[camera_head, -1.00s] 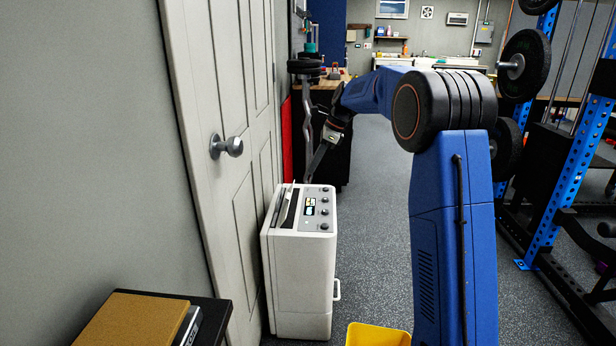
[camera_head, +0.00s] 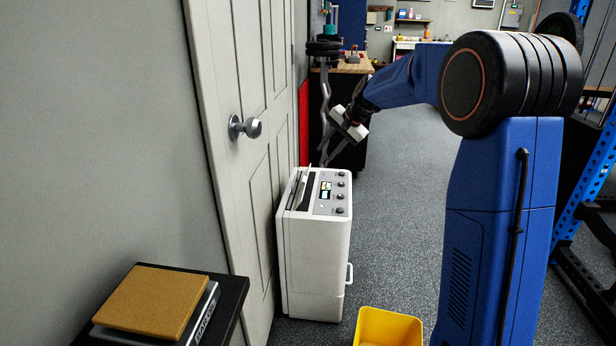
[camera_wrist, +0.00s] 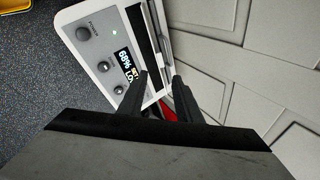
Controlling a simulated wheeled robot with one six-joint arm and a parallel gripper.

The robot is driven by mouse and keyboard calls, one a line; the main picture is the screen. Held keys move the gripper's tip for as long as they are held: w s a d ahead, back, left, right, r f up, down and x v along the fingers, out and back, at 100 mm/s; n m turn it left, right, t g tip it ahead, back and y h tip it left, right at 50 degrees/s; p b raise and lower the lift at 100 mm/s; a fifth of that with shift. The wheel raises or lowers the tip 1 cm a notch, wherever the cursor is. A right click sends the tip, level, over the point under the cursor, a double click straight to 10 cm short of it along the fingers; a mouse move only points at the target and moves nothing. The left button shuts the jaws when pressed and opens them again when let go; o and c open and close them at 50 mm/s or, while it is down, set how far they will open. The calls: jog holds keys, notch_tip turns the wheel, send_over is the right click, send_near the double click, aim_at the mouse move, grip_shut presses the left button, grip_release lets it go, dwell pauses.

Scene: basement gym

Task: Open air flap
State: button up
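The white dehumidifier-like unit (camera_head: 312,250) stands on the floor beside the door. Its top has a panel with knobs and a small lit display, also seen in the wrist view (camera_wrist: 122,62). The air flap (camera_head: 302,186) is a thin light strip along the top's left side, tilted up beside a dark slot. In the wrist view the dark slot (camera_wrist: 143,42) runs beside the display. My gripper (camera_head: 328,160) is above the far end of the top. In the wrist view its two dark fingers (camera_wrist: 162,95) are apart with nothing held; I cannot tell whether they touch the flap.
A panelled door (camera_head: 240,150) with a round knob (camera_head: 245,127) is close on the left. A yellow bin (camera_head: 388,325) stands in front at the right. Open floor lies right of the unit.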

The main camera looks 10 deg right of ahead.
aim_at(304, 179)
jog(key=w+a+f+n, duration=0.1)
jog(key=w+a+f, duration=0.1)
jog(key=f, duration=0.2)
jog(key=w+a+f+n, duration=0.1)
jog(key=w+f, duration=0.2)
jog(key=f, duration=0.2)
jog(key=w+a+f+n+t, duration=0.1)
jog(key=w+a+f+n, duration=0.1)
jog(key=f, duration=0.3)
jog(key=shift+w+a+f, duration=0.15)
jog(key=shift+w+a, duration=0.2)
jog(key=shift+w, duration=0.25)
